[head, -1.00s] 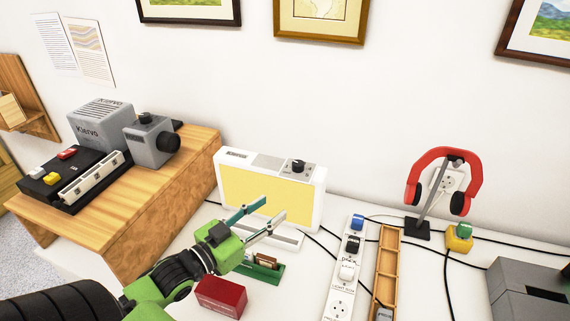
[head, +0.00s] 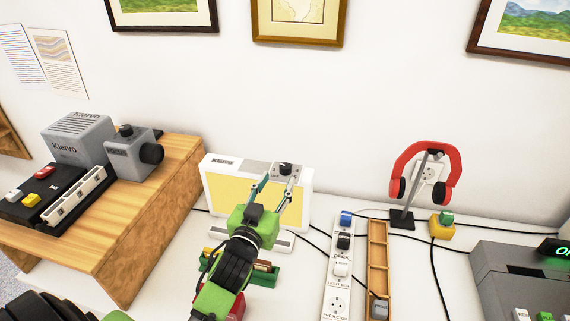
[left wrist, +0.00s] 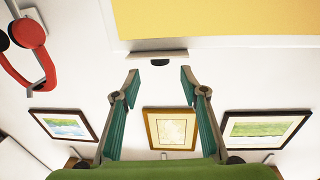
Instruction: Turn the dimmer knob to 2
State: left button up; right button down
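The dimmer knob (head: 286,169) is a small black knob on the grey plate on top of the white light box (head: 307,205) with the yellow panel. My left gripper (head: 277,184) is open, its two teal-padded fingers apart and reaching up in front of the knob. In the left wrist view, which is upside down, the knob (left wrist: 160,62) shows below a pale lip, between and beyond the fingertips of my left gripper (left wrist: 160,77). No contact is visible. The knob's scale is too small to read. My right gripper is not in view.
A power strip (head: 337,275) and a wooden tray (head: 377,255) lie right of the light box. A red headphone set (head: 397,160) hangs on a stand further right. A wooden stand (head: 165,215) with grey devices is at left. Black cables cross the white table.

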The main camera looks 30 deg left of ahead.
aim_at(283, 170)
pick_arm(q)
jog(key=w, duration=0.2)
jog(key=w+a, duration=0.1)
jog(key=w, duration=0.2)
jog(key=w+p, duration=0.1)
jog(key=w, duration=0.1)
jog(key=shift+w+a, duration=0.15)
jog(key=shift+w, duration=0.2)
jog(key=c, duration=1.1)
